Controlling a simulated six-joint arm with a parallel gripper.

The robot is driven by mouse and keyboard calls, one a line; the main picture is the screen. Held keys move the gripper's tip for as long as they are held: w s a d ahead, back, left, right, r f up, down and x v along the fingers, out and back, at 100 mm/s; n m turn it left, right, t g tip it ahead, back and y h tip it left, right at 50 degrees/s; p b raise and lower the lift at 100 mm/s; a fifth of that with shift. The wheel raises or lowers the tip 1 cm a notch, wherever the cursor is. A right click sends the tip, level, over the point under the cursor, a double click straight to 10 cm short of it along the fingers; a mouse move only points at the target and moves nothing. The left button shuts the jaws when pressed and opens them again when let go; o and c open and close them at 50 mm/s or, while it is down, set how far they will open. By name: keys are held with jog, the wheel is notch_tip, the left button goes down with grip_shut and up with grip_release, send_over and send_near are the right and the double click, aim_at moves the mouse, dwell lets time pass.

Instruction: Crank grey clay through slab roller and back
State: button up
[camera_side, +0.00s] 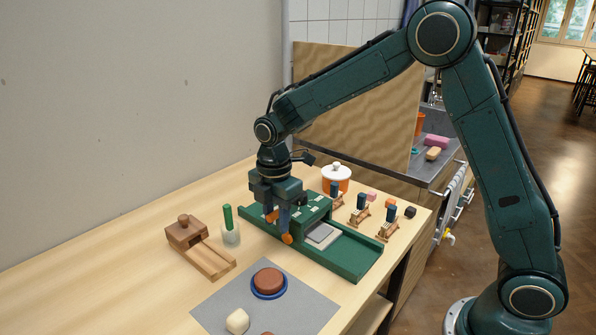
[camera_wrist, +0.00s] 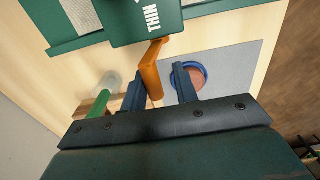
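The green slab roller (camera_side: 345,255) stands on the table, with the flat grey clay (camera_side: 322,236) on its bed right of the roller housing. A grey slab (camera_wrist: 82,15) also shows at the top of the wrist view. The orange crank (camera_side: 287,239) is on the roller's near side, partly hidden by my fingers in the side view. My gripper (camera_wrist: 160,82) points down at the crank. In the wrist view the crank (camera_wrist: 151,75) lies between the two dark fingers, close to the left one, with a gap to the right one. My gripper looks open around it.
A wooden block tool (camera_side: 205,255) and a green-handled jar (camera_side: 231,232) stand left. A grey mat (camera_side: 212,312) in front holds a blue-rimmed dish with red clay (camera_side: 268,281). A white-lidded orange pot (camera_side: 336,178) and several small stands (camera_side: 388,224) are behind.

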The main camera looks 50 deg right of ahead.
jog(key=shift+s, duration=1.5)
jog(key=shift+s+f, duration=0.3)
jog(key=shift+s, duration=0.35)
jog(key=shift+s+f, duration=0.3)
jog(key=shift+s, duration=0.3)
jog(key=shift+s+f, duration=0.9)
jog(key=shift+w, duration=0.4)
jog(key=shift+r, duration=0.1)
